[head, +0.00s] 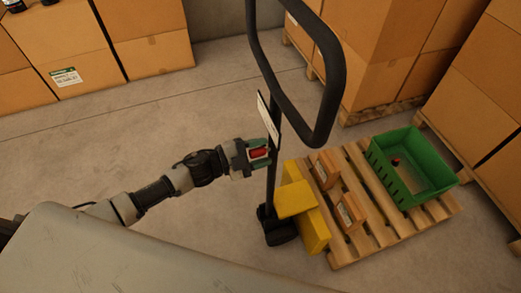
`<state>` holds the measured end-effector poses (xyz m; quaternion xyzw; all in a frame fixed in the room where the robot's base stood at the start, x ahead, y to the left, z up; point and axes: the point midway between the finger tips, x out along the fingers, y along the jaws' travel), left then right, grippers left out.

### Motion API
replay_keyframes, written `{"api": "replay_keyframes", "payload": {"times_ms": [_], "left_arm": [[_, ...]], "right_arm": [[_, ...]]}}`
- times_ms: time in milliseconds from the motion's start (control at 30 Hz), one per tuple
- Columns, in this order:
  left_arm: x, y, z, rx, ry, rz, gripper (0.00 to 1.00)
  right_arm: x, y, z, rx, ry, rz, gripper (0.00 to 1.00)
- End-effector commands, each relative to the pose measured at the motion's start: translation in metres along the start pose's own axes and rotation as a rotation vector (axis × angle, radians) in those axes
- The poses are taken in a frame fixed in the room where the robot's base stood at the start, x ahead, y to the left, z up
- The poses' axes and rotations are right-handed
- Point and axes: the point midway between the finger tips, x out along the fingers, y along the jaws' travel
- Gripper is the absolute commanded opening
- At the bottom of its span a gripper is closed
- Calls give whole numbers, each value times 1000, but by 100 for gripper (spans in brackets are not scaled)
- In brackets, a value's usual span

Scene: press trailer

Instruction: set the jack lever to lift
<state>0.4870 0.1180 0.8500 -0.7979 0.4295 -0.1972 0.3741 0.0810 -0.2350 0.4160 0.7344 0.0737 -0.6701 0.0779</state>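The pallet jack shows in the head view, with a tall black loop handle (334,85) on a dark shaft and a yellow body (297,200) low down. A small red lever (259,153) shows beside the shaft. My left gripper (262,152) reaches in from the left at that height. Its fingers lie close on both sides of the red lever and appear shut on it. The fingers hide part of the lever, and its exact setting cannot be read. My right gripper is not in view.
Right of the jack, a wooden pallet (377,225) carries a green crate (398,192) and small cardboard boxes (349,213). Stacked cartons (155,55) stand at the back left, with more at the back right and right. The concrete floor (170,115) left of the jack is clear.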

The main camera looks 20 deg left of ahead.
Motion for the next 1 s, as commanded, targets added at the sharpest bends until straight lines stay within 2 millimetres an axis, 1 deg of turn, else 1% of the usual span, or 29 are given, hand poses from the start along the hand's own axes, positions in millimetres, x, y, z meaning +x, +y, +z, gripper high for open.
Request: {"api": "replay_keyframes", "payload": {"times_ms": [267, 367, 467, 800, 900, 1000], "left_arm": [[0, -1, 0, -1, 0, -1, 53], [-4, 0, 1, -2, -1, -1, 53], [-16, 0, 2, -2, -4, -1, 53], [-82, 2, 2, -2, -3, 2, 53], [-96, 2, 2, -2, -3, 1, 53], [-104, 1, 1, -2, -1, 0, 53]], "right_arm": [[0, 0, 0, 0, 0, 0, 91], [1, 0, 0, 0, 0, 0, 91], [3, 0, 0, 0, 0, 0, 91], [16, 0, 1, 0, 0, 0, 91], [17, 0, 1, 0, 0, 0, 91], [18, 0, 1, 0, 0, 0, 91]]}}
